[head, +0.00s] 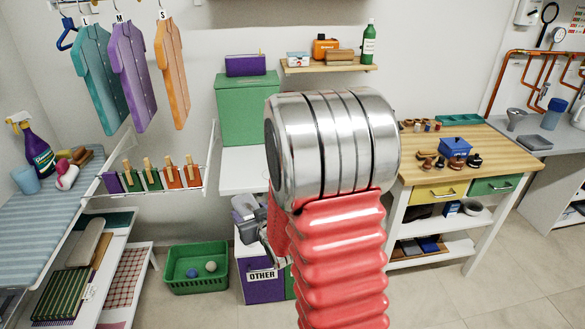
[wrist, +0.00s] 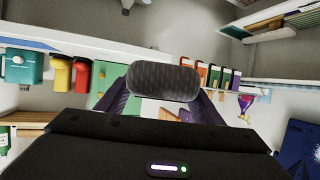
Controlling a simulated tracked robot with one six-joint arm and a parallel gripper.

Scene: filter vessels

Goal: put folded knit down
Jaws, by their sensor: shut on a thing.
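The folded knit (wrist: 160,80) is a dark grey, ribbed, rounded bundle in the middle of the wrist view. My gripper (wrist: 162,92) is shut on it, with a dark finger on each side. In the head view my red and silver arm hides most of my gripper. Only grey parts show left of the arm, above the purple box marked OTHER (head: 262,288), and I cannot tell the knit apart there. I cannot tell whether the knit touches anything beneath it.
A large green box (head: 248,108) stands on a white surface behind the arm. A striped ironing board (head: 45,190) is at left, a wooden workbench (head: 480,150) at right. Shirts hang (head: 130,75) upper left.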

